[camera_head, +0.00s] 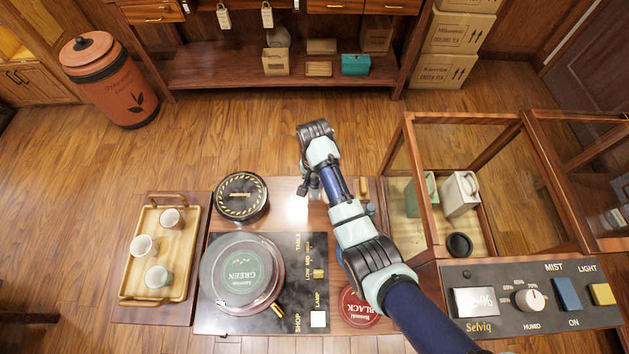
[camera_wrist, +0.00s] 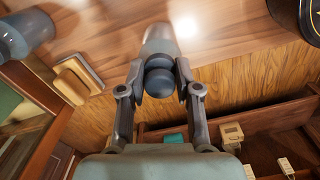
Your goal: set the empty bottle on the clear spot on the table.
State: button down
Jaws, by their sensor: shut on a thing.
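My gripper (camera_wrist: 161,82) is shut on the dark rounded top of a bottle (camera_wrist: 160,40) in the wrist view. The bottle's greyish, see-through body lies beyond the fingertips, over the wooden table (camera_wrist: 100,45). In the head view my arm hides most of the bottle, and only a little of it shows below the gripper. I cannot tell whether its base touches the table. A bare, brightly lit patch of tabletop (camera_head: 292,212) lies just left of the gripper in the head view.
A round black tin with a striped rim (camera_head: 240,197) and a control panel with a green-labelled disc (camera_head: 238,272) stand left. A red tin marked BLACK (camera_head: 357,308) is near the front. A wood-framed glass case (camera_head: 408,170) stands right. A tray with cups (camera_head: 185,260) is far left.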

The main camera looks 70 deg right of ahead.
jog(key=c, duration=0.8)
grip_release()
jog(key=shift+f, duration=0.1)
notch_tip(320, 180, up, 12)
jog(key=p, duration=0.3)
jog(key=shift+r+p, duration=0.2)
jog(key=shift+p, duration=0.15)
